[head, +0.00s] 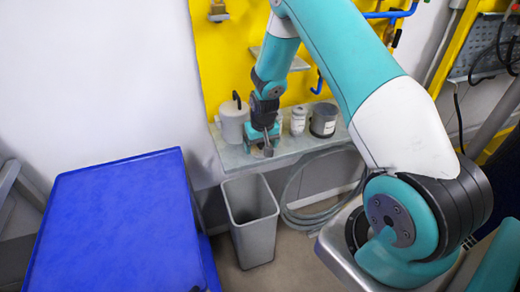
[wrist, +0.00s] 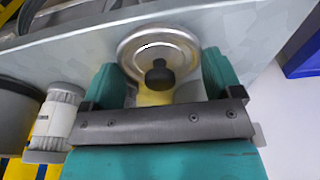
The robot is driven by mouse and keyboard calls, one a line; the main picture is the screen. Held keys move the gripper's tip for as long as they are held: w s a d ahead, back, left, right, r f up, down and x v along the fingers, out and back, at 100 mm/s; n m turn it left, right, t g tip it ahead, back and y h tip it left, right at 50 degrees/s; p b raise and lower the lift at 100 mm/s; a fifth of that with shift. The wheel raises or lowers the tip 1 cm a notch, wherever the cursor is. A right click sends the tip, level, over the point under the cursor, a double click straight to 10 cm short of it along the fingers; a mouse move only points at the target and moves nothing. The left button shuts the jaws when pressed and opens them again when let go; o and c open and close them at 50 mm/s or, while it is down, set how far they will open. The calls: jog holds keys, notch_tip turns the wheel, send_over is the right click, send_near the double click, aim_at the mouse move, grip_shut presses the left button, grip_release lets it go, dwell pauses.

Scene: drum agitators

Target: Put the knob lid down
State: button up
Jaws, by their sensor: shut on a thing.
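The knob lid (wrist: 183,46) is a round silvery disc with a black knob, seen in the wrist view between the two teal fingers of my gripper (wrist: 160,75). My gripper is shut on the lid, with a finger on either side of it. In the head view my gripper (head: 264,147) points down over the front part of the grey shelf (head: 297,152). There the lid is small and mostly hidden by the fingers. I cannot tell whether the lid touches the shelf.
A pale canister (head: 232,125) stands left of my gripper on the shelf. A white jar (head: 298,121) and a dark grey pot (head: 323,121) stand to its right. A grey bin (head: 254,237) is on the floor below. A blue-topped table (head: 118,225) is at the left.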

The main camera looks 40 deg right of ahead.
jog(key=shift+w+f, duration=0.1)
jog(key=shift+w, duration=0.05)
jog(key=shift+d, duration=0.15)
jog(key=shift+f, duration=0.1)
jog(key=o, duration=0.7)
